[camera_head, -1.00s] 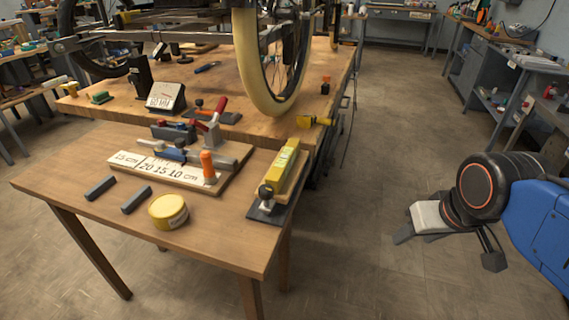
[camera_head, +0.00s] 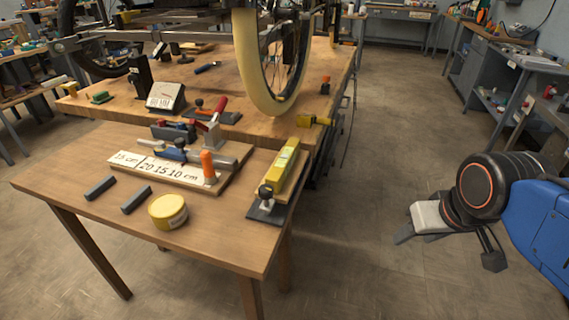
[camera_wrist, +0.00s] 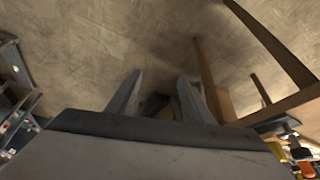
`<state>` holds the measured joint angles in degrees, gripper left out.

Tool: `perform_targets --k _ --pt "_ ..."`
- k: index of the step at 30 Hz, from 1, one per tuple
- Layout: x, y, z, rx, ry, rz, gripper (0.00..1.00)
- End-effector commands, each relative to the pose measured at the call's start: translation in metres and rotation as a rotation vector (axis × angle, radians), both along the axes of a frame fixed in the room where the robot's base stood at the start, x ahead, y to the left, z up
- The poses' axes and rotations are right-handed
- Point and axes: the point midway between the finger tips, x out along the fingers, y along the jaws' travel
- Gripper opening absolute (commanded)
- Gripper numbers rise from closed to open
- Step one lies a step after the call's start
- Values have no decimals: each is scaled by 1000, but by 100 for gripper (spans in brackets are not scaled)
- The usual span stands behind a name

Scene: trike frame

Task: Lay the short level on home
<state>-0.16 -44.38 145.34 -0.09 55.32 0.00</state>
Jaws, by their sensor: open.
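A short yellow level (camera_head: 283,165) lies along the right side of the wooden table, its near end by a black knob on a dark plate (camera_head: 268,213). My gripper (camera_head: 448,250) is well to the right of the table, over open floor, open and empty. In the wrist view its two fingers (camera_wrist: 157,98) stand apart with nothing clearly held between them. No place labelled home can be read; two dark grey bars (camera_head: 100,188) (camera_head: 136,200) lie apart at the table's left front.
A board marked in centimetres (camera_head: 135,163) carries clamps and an orange-handled tool (camera_head: 208,167). A yellow round tin (camera_head: 168,211) stands near the front edge. Behind is a workbench (camera_head: 225,120) with a wheel (camera_head: 250,60). The floor between table and arm is clear.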

Motion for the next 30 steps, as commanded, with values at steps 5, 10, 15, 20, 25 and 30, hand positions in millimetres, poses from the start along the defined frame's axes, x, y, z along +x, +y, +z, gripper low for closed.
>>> perform_targets --k 5,10,15,20,25,30 --pt "2 1 3 -5 3 17 47" --pt "22 12 28 -66 32 204 47" --pt "58 36 73 -177 78 568 47" --pt "92 65 112 -275 113 930 47" --pt "126 102 148 -367 140 1319 47" --pt "158 146 179 -446 151 1713 47"
